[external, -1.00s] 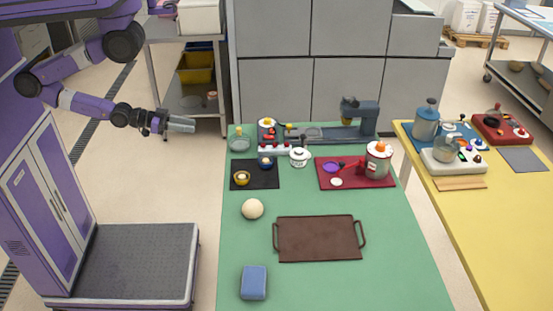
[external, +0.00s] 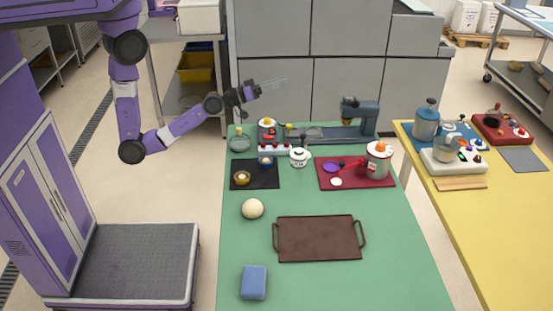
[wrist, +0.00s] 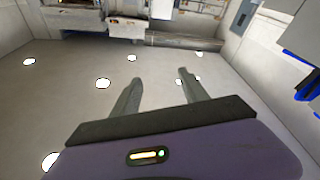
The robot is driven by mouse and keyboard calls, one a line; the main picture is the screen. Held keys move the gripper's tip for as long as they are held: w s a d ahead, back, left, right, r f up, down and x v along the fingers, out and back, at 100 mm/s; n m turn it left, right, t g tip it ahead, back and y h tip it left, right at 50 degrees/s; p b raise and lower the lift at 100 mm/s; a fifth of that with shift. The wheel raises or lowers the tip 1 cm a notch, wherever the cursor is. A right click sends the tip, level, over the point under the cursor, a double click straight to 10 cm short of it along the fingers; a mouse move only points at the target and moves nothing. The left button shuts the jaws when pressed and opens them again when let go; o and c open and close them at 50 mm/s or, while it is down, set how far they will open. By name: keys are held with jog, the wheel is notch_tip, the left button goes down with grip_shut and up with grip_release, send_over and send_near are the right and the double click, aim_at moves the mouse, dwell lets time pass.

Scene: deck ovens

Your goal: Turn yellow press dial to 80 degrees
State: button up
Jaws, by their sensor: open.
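My gripper (external: 274,87) is in the air beyond the far left corner of the green table, pointing right, above the table's height. In the wrist view, the two fingers of my gripper (wrist: 160,78) are apart with nothing between them. A yellow round piece with a pale centre (external: 242,178) sits on the black mat, beside a blue one (external: 265,162). A small yellow knob (external: 289,126) shows near the grey-blue machine (external: 360,120) at the table's back. I cannot tell which yellow piece is the press dial, and its angle is too small to read.
The green table (external: 235,215) holds a black mat (external: 236,185), a red mat (external: 385,183) with a grey pot (external: 378,164), a pale ball (external: 252,209), a brown tray (external: 318,238) and a blue block (external: 254,282). Grey cabinets (external: 345,85) stand behind. A yellow table (external: 500,220) is at right.

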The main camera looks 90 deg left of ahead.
jog(key=w+r+m+h, duration=0.3)
jog(key=w+r+h, duration=0.1)
jog(key=w, duration=0.4)
jog(key=w+a+f+m+g+h, duration=0.1)
jog(key=w+f+m+g+h, duration=0.15)
jog(key=w+m+g, duration=0.25)
jog(key=m+g+y, duration=0.2)
jog(key=g+y, duration=0.2)
jog(key=g, duration=1.2)
send_over(267, 119)
notch_tip(267, 119, down, 17)
jog(key=shift+w+a+f+b, duration=0.1)
jog(key=shift+b, duration=0.2)
jog(key=shift+f, duration=3.75)
grip_shut()
